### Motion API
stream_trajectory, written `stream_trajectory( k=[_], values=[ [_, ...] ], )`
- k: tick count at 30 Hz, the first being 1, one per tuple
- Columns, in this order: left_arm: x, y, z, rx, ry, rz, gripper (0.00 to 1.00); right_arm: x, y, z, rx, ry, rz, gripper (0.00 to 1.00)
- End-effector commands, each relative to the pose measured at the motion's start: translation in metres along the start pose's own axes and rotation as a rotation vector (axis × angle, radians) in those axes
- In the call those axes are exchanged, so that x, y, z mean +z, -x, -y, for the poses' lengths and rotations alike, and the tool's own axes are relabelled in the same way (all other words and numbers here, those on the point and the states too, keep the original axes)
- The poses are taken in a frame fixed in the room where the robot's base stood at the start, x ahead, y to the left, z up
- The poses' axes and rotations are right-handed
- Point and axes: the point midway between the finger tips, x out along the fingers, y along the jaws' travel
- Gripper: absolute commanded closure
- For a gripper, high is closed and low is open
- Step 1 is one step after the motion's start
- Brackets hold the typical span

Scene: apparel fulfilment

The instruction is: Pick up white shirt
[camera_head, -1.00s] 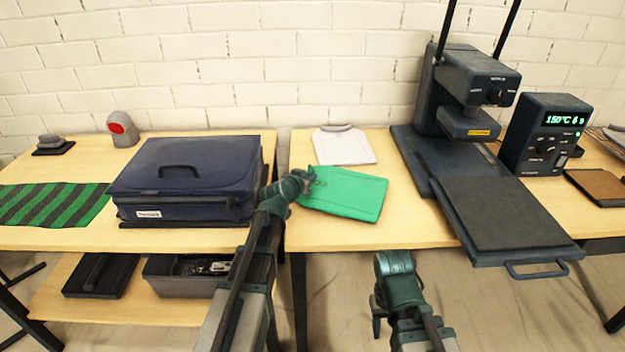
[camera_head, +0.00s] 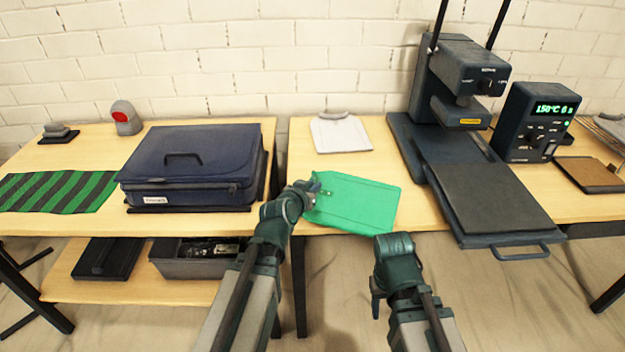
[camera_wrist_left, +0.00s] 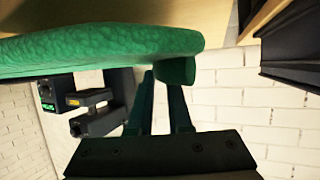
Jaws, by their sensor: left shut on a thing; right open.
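The white shirt (camera_head: 341,134) lies folded flat on the right table, near the wall and behind the green cloth. My left gripper (camera_head: 312,190) is shut on the left edge of the green folded cloth (camera_head: 356,203). The cloth also shows close up in the left wrist view (camera_wrist_left: 110,48), with its edge at the fingers (camera_wrist_left: 168,100). It extends over the table's front part; whether it touches the tabletop I cannot tell. My right gripper (camera_head: 376,296) is in front of the table, low and empty, away from both garments.
A heat press (camera_head: 460,120) with a dark lower plate (camera_head: 488,198) stands right of the garments, beside a control box (camera_head: 540,125). A navy case (camera_head: 190,165) and a green-black striped cloth (camera_head: 58,192) are on the left table. A gap separates the tables.

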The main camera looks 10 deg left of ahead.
Motion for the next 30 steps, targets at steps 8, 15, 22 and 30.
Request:
stream_trajectory(
  k=[8,15,22,30],
  values=[
    [-0.002,0.004,-0.001,0.000,0.001,-0.001,1.00,0.000,0.003,0.000,0.000,0.000,0.000,0.50],
    [-0.026,0.014,-0.001,0.000,0.001,-0.001,1.00,0.002,0.029,-0.003,0.000,0.000,0.000,0.50],
    [-0.072,0.033,-0.001,0.000,0.000,-0.001,1.00,0.004,0.078,-0.007,0.000,-0.001,0.000,0.50],
    [-0.115,0.051,-0.001,0.000,0.000,0.000,1.00,0.007,0.125,-0.012,0.000,-0.001,0.000,0.50]
  ],
)
